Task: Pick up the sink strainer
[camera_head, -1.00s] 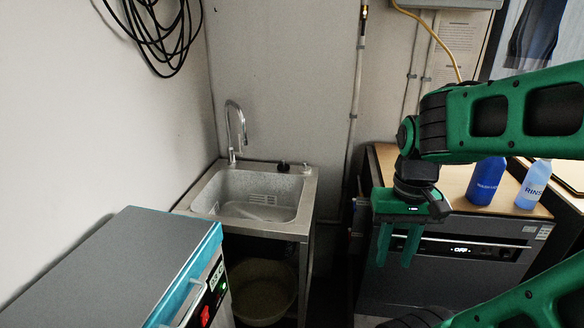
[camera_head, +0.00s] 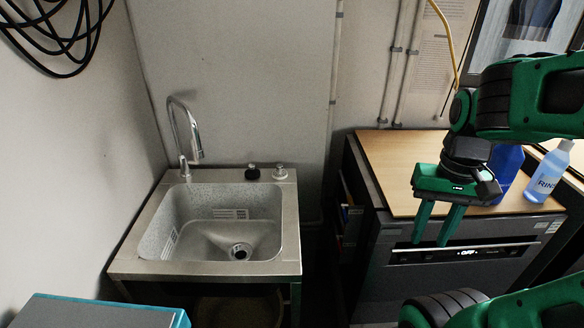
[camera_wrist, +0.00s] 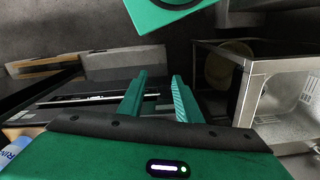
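The metal sink (camera_head: 118,262) stands left of centre in the head view, with a round metal fitting at the drain (camera_head: 240,251) in its basin. A small silvery piece (camera_head: 280,172) and a small black piece (camera_head: 253,172) sit on its back rim. I cannot tell for sure which of these is the sink strainer. My gripper (camera_head: 430,243) is open and empty, fingers down, in front of the grey appliance, well right of the sink. In the wrist view its fingers (camera_wrist: 158,76) are apart with nothing between them, and part of the sink (camera_wrist: 247,95) shows at the right.
A curved tap (camera_head: 190,135) rises at the sink's back left. A grey box with a blue edge (camera_head: 100,312) is at the front left. A wooden counter (camera_head: 395,165) over the appliance holds a blue bottle (camera_head: 508,170) and a rinse bottle (camera_head: 548,175). A dark gap separates sink and counter.

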